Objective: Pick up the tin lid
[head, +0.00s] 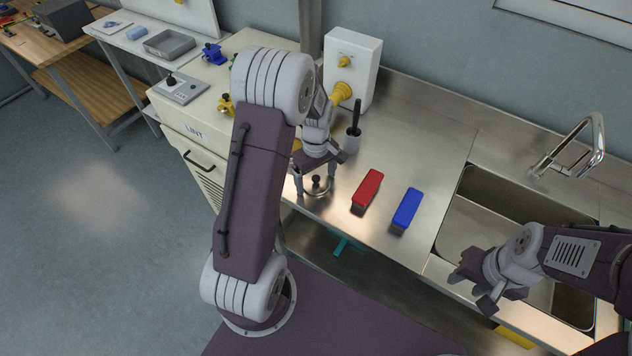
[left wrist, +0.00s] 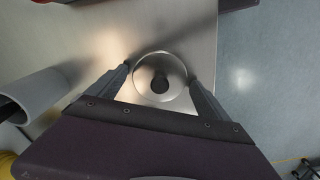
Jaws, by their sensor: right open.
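The tin lid (head: 317,186) is a round, shiny metal disc with a dark knob in its middle. It is near the front edge of the steel counter, and it shows in full in the left wrist view (left wrist: 160,92). My left gripper (head: 314,190) points down over it. Its two fingers (left wrist: 159,72) stand apart, one on each side of the lid, close to the rim. I cannot tell whether they press on it. My right gripper (head: 470,288) is open and empty in front of the sink, far from the lid.
A red block (head: 368,188) and a blue block (head: 407,208) lie on the counter right of the lid. A grey cup (head: 351,144) with a dark handle stands behind it. The sink (head: 480,225) is at the right. A white box with yellow parts (head: 362,62) stands at the back.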

